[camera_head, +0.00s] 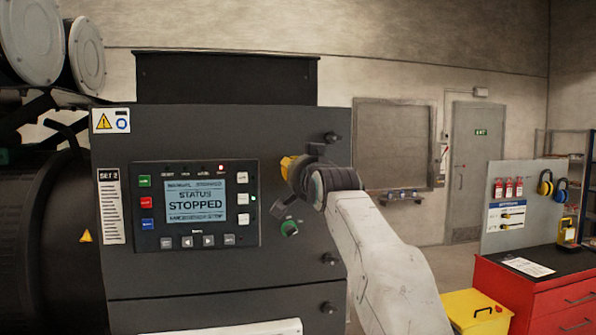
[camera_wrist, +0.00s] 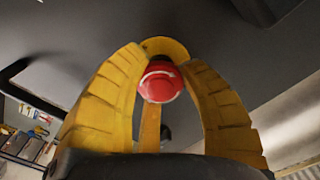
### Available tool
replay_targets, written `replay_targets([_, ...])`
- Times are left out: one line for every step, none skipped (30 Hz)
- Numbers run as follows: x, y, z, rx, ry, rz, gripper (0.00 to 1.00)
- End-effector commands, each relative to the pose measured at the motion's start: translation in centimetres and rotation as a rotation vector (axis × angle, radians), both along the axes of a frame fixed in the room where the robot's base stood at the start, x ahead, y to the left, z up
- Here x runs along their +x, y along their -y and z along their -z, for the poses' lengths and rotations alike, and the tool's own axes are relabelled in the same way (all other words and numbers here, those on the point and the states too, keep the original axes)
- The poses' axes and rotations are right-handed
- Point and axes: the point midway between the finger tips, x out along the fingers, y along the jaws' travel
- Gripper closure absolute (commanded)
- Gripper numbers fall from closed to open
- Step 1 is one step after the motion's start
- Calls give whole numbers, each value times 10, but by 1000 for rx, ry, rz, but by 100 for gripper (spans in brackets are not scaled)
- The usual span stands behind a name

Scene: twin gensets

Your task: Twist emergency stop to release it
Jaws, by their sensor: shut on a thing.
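The red emergency stop button (camera_wrist: 160,88), with a white arrow marking on its face, sits on a yellow round backing (camera_wrist: 165,46) on the dark panel in the wrist view. My gripper (camera_wrist: 162,70) has its yellow ribbed fingers on either side of the button and is shut on it. In the head view my gripper (camera_head: 291,168) is up against the right part of the genset control cabinet (camera_head: 200,277), and it and my wrist hide the red button. Exact finger contact is hard to make out.
The control panel's screen (camera_head: 195,204) reads STATUS STOPPED. A red tool cabinet (camera_head: 522,288) and a yellow box (camera_head: 476,311) stand at the right.

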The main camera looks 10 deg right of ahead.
Motion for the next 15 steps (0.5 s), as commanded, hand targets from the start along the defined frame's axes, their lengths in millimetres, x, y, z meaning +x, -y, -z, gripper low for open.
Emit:
replay_targets([-3, 1, -9, 22, 20, 1, 95])
replay_targets([-3, 1, -9, 33, 20, 1, 95])
replay_targets([-3, 1, -9, 48, 21, 1, 95])
replay_targets([-3, 1, -9, 57, 21, 1, 95])
replay_targets([-3, 1, -9, 66, 21, 1, 95])
replay_targets([-3, 1, -9, 76, 21, 1, 95])
replay_targets([-4, 1, -9, 81, 21, 2, 95])
replay_targets([-4, 1, -9, 86, 22, 1, 95])
replay_targets([-4, 1, -10, 92, 23, 1, 95])
replay_targets([-4, 1, -10, 96, 23, 1, 95])
replay_targets([-4, 1, -10, 99, 23, 1, 95])
replay_targets([-4, 1, -10, 102, 23, 1, 95])
replay_targets([-4, 1, -10, 103, 23, 1, 95])
replay_targets([-4, 1, -10, 104, 23, 1, 95])
replay_targets([-4, 1, -10, 104, 23, 1, 95])
